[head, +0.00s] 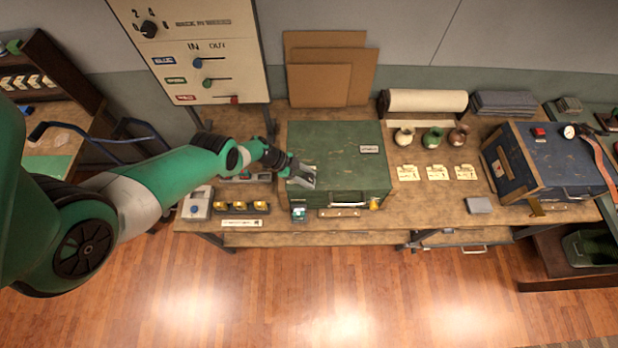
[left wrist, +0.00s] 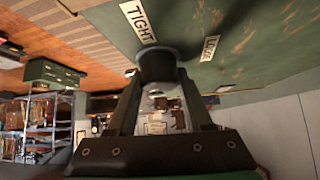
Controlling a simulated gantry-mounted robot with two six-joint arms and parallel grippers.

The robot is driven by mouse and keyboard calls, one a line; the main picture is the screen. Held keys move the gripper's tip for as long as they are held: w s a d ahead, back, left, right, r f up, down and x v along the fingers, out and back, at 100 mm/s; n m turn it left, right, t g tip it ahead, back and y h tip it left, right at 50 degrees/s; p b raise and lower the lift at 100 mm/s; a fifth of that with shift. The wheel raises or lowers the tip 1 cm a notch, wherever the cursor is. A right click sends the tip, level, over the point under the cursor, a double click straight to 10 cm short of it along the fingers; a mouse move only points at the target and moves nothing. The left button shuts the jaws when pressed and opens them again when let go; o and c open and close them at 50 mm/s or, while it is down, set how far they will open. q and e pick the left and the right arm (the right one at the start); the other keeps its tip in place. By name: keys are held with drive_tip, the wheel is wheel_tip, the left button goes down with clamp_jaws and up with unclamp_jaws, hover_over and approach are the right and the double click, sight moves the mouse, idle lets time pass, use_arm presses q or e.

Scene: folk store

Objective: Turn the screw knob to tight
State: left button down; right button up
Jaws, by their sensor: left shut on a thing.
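The screw knob (left wrist: 156,64) is a dark round knob on a worn green surface, seen in the left wrist view between my fingertips. A white label reading TIGHT (left wrist: 137,20) is beside the knob, and a second white label (left wrist: 210,47) sits to its right, too angled to read surely. In the head view my left gripper (head: 301,176) is at the left part of the green box (head: 335,140) on the bench. The left gripper (left wrist: 155,80) is shut on the knob. I cannot tell which label the knob is turned to. My right gripper is not in view.
The bench (head: 420,205) also holds yellow-topped items (head: 230,207), three pots (head: 432,137), paper tags (head: 437,173) and a blue box (head: 545,165). A control board (head: 200,50) stands behind at left. The floor in front is clear.

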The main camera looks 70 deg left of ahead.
use_arm(q)
drive_tip(key=shift+r, duration=0.1)
drive_tip(key=shift+c, duration=1.5)
unclamp_jaws()
